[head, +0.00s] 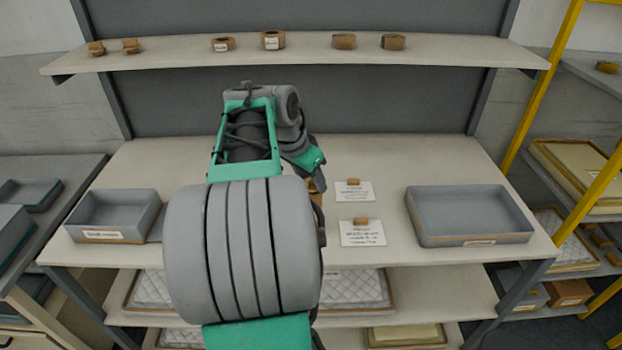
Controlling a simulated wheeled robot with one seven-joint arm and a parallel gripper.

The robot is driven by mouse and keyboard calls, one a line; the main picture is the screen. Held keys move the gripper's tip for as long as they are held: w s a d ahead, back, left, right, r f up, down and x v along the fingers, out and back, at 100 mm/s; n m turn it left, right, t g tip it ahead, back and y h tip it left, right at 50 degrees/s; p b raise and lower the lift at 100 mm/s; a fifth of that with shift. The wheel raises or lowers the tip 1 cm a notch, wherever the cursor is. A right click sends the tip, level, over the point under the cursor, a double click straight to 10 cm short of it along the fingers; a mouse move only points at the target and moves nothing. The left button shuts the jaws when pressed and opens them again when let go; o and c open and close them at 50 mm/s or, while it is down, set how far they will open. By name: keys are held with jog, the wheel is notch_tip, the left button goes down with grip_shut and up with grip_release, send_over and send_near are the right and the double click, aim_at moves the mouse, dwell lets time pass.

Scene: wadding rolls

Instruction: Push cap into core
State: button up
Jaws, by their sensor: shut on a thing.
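My gripper (313,183) is mostly hidden behind my own arm and points down over the middle of the table. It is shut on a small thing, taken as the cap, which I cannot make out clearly. A brown piece (317,198) shows just below the gripper, partly covered by my arm; it may be the core. I cannot tell whether the cap touches the core or sits in it. Two small brown pieces lie by white cards right of the gripper, one at the back (354,182) and one nearer (361,221).
A grey tray (420,238) stands right on the table (382,160), a smaller grey bin (84,231) left. Several brown rolls, one of them a labelled roll (272,40), stand on the upper shelf (180,53). A yellow-framed rack (541,84) is at right. The table's back right is clear.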

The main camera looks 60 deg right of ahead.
jog(key=shift+f+b, duration=0.55)
jog(key=shift+f, duration=0.1)
jog(key=o, duration=1)
jog(key=p+v, duration=0.8)
jog(key=v, duration=0.3)
